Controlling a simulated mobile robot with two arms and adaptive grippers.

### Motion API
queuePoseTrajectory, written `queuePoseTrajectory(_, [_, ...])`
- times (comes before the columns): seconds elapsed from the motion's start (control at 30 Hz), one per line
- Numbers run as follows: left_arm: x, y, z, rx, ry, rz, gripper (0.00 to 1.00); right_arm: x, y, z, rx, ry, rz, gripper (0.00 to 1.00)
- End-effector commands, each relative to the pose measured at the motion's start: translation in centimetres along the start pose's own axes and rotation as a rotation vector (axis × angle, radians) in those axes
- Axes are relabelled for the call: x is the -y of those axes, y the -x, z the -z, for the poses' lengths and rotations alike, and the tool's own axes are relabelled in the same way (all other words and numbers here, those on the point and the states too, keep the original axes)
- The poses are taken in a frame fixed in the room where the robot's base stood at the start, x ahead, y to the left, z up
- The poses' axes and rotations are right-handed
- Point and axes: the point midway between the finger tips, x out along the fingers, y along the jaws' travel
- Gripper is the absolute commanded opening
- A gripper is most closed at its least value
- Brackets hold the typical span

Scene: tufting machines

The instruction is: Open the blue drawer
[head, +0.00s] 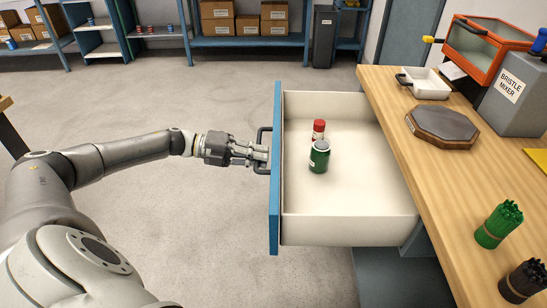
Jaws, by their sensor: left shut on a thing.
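The blue drawer (276,190) is pulled out from under the wooden workbench, toward the left of the head view. Its cream inside shows, with a red can (319,130) and a green can (319,157) standing in it. A dark handle (263,150) is on its blue front. My left gripper (262,155) comes in from the left and is shut on the handle; the fingertips partly hide it. My right gripper is not in view.
On the workbench (445,185) are a white tray (427,84), a dark octagonal block (441,124), a grey bristle mixer (510,95) and bundles of green (497,225) and black bristles (522,281). Shelves with boxes line the back. The floor left of the drawer is open.

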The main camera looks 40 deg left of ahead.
Motion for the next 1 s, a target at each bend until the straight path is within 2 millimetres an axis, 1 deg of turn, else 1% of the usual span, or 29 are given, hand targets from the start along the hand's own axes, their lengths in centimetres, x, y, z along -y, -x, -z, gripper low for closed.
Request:
queuePoseTrajectory(0.13, [-0.24,0.72,0.00,0.001,0.001,-0.001,0.00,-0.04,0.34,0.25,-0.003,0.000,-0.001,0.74])
queuePoseTrajectory(0.5, [-0.19,0.84,-0.01,0.001,0.000,0.000,0.00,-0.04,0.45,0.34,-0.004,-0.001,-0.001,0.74])
queuePoseTrajectory(0.53, [-0.19,0.84,-0.01,0.001,0.000,0.000,0.12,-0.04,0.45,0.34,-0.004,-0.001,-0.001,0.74])
queuePoseTrajectory(0.7, [-0.18,0.82,-0.01,0.001,0.000,0.000,0.34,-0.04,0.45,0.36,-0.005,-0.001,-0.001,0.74])
queuePoseTrajectory(1.0, [-0.18,0.89,-0.02,0.001,0.000,0.000,0.34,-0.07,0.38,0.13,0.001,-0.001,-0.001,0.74])
